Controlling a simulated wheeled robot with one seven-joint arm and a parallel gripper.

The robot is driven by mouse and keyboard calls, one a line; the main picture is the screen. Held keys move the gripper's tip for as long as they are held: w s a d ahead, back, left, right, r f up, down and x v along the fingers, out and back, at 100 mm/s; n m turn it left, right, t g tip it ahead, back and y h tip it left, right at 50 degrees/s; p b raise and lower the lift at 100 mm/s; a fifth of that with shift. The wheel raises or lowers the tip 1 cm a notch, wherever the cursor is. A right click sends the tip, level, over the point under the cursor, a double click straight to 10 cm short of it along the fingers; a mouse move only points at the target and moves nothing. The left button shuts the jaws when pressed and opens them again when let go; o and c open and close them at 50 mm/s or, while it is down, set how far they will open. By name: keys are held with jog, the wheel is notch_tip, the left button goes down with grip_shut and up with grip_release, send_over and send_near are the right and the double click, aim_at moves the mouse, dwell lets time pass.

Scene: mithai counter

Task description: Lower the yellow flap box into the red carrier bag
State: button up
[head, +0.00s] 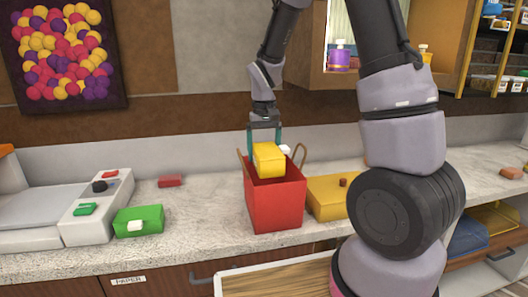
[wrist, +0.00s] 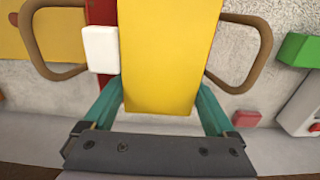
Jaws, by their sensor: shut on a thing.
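The yellow flap box (head: 268,158) with a white tab is held in my gripper (head: 265,133), whose teal fingers are shut on its two sides. The red carrier bag (head: 274,204) stands upright on the counter with brown loop handles. In the wrist view the yellow box (wrist: 171,60) fills the middle between my fingers (wrist: 160,108), with a handle showing on each side. Only a strip of the red bag (wrist: 102,65) shows; its inside is hidden.
A yellow box with a red knob (head: 330,200) lies close at the bag's right. A green box with a white tab (head: 138,221) and a small red block (head: 170,181) lie to the left, near a grey machine (head: 85,215). Counter between green box and bag is clear.

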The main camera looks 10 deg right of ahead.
jog(key=shift+f, duration=0.15)
jog(key=shift+f, duration=1.05)
jog(key=shift+f, duration=0.15)
jog(key=shift+f, duration=1.05)
jog(key=shift+f, duration=1.2)
jog(key=shift+f, duration=0.1)
jog(key=shift+f, duration=1.1)
jog(key=shift+f, duration=0.1)
